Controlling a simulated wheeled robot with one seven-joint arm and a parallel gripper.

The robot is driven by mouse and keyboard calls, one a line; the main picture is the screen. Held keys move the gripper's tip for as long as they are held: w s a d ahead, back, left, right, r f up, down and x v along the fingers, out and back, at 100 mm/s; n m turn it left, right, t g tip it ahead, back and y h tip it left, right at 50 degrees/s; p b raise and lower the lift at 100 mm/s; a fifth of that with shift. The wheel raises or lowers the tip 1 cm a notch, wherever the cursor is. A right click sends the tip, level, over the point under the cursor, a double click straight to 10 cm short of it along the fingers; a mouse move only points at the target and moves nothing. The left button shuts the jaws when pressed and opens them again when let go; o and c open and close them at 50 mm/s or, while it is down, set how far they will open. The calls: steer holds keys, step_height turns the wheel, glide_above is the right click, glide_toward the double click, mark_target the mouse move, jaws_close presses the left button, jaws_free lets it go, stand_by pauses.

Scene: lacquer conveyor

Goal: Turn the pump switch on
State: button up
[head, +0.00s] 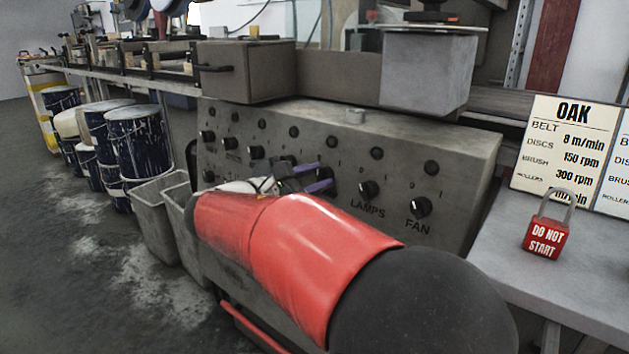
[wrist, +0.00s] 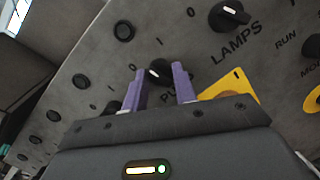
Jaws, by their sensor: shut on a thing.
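The pump switch (wrist: 158,72) is a small black rotary knob on the grey sloping panel (head: 470,160). In the wrist view its label shows only as "PU", with the rest covered. My gripper (wrist: 159,67) has purple fingers, one on each side of the knob, and is shut on it. A pale mark shows on the knob, but its exact setting is hard to read. In the head view my gripper (head: 328,177) is at the panel's lower row, and the fingers hide the pump switch.
The LAMPS knob (head: 369,189) and FAN knob (head: 418,207) are to the right. More knobs and a row of round buttons fill the panel. A red "DO NOT START" padlock (head: 546,237) stands on the right table. Grey bins (head: 160,215) stand at lower left.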

steer(key=m+g+b, duration=0.1)
steer(key=m, duration=0.4)
steer(key=shift+m+g+b, duration=0.3)
steer(key=shift+m+b, duration=0.45)
steer(key=shift+m, duration=0.85)
steer(key=shift+y, duration=0.3)
steer(key=o, duration=1)
steer(key=shift+r, duration=0.1)
steer(key=shift+c, duration=0.2)
steer(key=v, duration=0.7)
steer(key=shift+s+a+p, duration=0.15)
steer(key=shift+a+p, duration=0.2)
steer(key=shift+p, duration=0.05)
